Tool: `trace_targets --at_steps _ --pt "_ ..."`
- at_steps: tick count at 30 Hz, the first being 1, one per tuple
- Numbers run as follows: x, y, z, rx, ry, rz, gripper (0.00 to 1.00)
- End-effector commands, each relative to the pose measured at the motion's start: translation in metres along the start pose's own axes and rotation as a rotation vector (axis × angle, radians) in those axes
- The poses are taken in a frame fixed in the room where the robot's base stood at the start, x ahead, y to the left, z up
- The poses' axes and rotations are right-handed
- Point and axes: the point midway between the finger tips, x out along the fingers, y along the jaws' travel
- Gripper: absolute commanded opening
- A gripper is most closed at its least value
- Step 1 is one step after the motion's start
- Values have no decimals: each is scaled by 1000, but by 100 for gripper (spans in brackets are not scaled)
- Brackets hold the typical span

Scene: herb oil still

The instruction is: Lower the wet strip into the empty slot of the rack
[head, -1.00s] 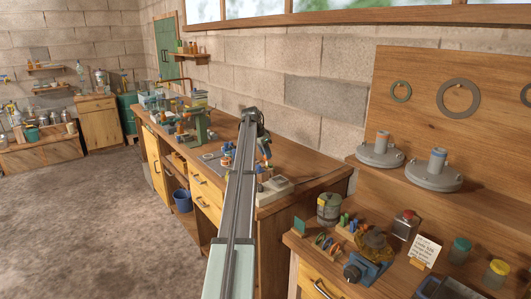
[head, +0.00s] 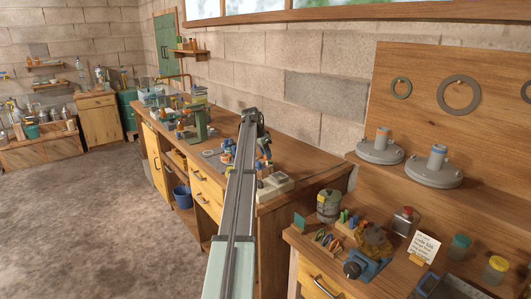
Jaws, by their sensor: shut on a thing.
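My arm reaches out over the long wooden bench (head: 300,201). My gripper (head: 265,162) hangs from its far end, small and partly behind the arm. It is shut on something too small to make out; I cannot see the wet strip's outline. Small blue, orange and pale items (head: 229,153) stand on the bench just left of the arm. I cannot tell whether the rack and its empty slot are among them, as the arm hides part of that area.
A pale tray-like block (head: 276,186) sits at the bench's near end. A green stand (head: 198,122) rises further back. The nearer bench at right carries a canister (head: 328,206), a blue tool (head: 362,266), a note card (head: 425,247) and jars (head: 495,269).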

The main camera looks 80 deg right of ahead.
Motion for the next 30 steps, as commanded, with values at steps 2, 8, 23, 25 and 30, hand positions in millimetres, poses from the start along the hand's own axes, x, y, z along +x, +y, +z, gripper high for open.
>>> trace_targets --at_steps 2,8,23,25,30 --pt "3 0 1 0 0 0 0" --pt "8 0 4 0 0 0 0" --pt "20 0 8 0 0 -1 0" --pt "20 0 8 0 0 0 0" --pt "20 0 8 0 0 0 0"
